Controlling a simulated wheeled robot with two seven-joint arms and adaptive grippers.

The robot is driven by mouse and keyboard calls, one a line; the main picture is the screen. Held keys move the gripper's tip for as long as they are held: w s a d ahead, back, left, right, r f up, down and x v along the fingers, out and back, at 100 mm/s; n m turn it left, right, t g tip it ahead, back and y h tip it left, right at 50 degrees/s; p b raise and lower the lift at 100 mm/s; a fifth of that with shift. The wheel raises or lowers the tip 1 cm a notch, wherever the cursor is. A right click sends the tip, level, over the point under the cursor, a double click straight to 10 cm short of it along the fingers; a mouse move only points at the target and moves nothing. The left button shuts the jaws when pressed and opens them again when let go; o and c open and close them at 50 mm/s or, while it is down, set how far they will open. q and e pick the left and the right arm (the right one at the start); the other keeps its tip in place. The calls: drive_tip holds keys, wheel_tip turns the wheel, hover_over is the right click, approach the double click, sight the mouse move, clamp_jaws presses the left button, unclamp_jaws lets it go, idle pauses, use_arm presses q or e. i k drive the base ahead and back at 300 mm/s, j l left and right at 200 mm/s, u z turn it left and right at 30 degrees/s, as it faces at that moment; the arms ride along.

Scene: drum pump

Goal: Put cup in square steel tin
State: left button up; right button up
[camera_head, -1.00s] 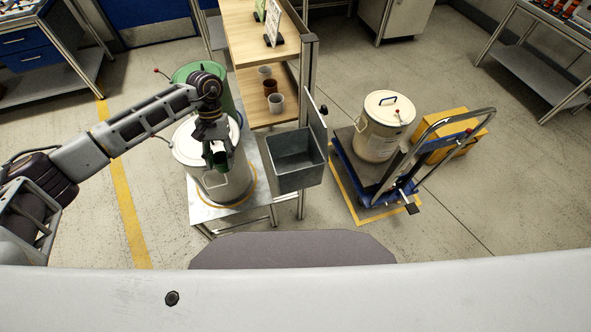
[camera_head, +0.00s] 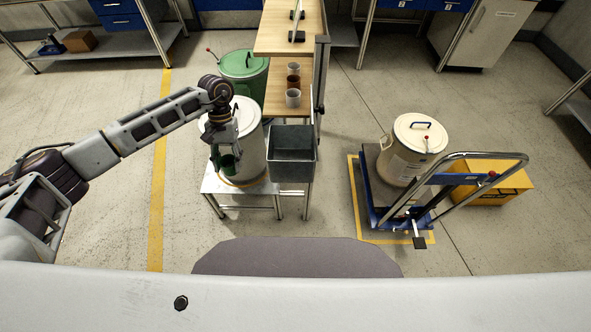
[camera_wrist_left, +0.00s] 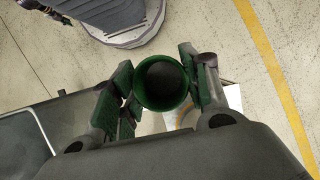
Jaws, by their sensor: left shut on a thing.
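A green cup (camera_wrist_left: 162,82) is between the fingers of my left gripper (camera_head: 226,158), which is shut on it. The wrist view looks down into its open mouth. In the head view the cup (camera_head: 228,164) is small and partly covered by the gripper, in front of the white drum. The square steel tin (camera_head: 291,170) is a grey open box to the right of the gripper, fixed at the shelf's near end. Its inside looks empty. The cup is apart from the tin. My right gripper is not in view.
A white drum (camera_head: 251,150) stands on a low metal stand beside the tin, with a green drum (camera_head: 243,68) behind it. Several cups (camera_head: 293,97) stand on the wooden shelf behind the tin. A cream drum (camera_head: 408,150) sits on a blue trolley at the right.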

sight(293, 158)
drive_tip(key=k+l, duration=0.7)
drive_tip(key=l, duration=0.2)
drive_tip(key=l+u, duration=0.05)
